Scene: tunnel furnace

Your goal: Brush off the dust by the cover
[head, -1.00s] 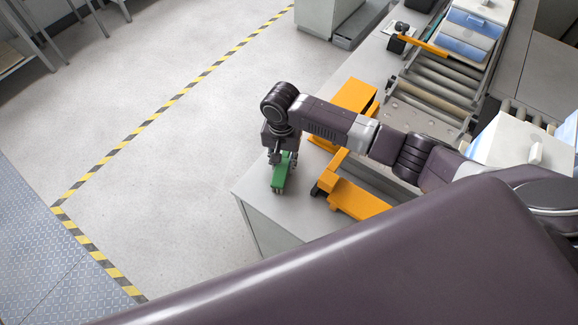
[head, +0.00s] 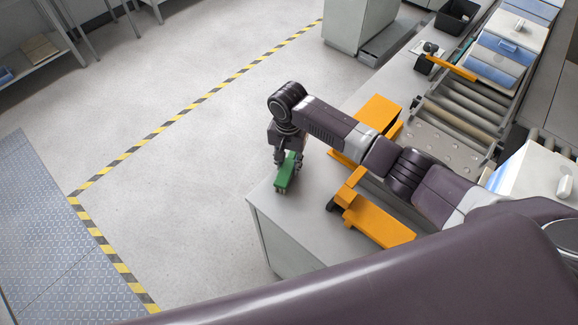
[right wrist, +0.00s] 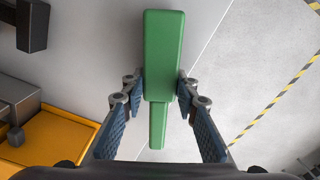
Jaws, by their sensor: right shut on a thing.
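My right gripper (head: 285,157) is shut on a green brush (head: 287,174) and holds it at the near left corner of the grey bench (head: 268,204). In the right wrist view the green brush (right wrist: 163,55) sits between the two fingers, with its narrower end towards my wrist. The bristles are not seen. A white case (head: 530,172) with a small handle on its top stands at the right edge; I cannot tell whether its top is the cover. No dust can be made out. My left gripper is not in view.
Orange brackets (head: 378,222) stand on the bench right of the brush, under my right arm. Behind them a roller conveyor (head: 462,112) carries white and blue cases (head: 505,50). A black bin (head: 457,17) stands at the back. The floor to the left is open.

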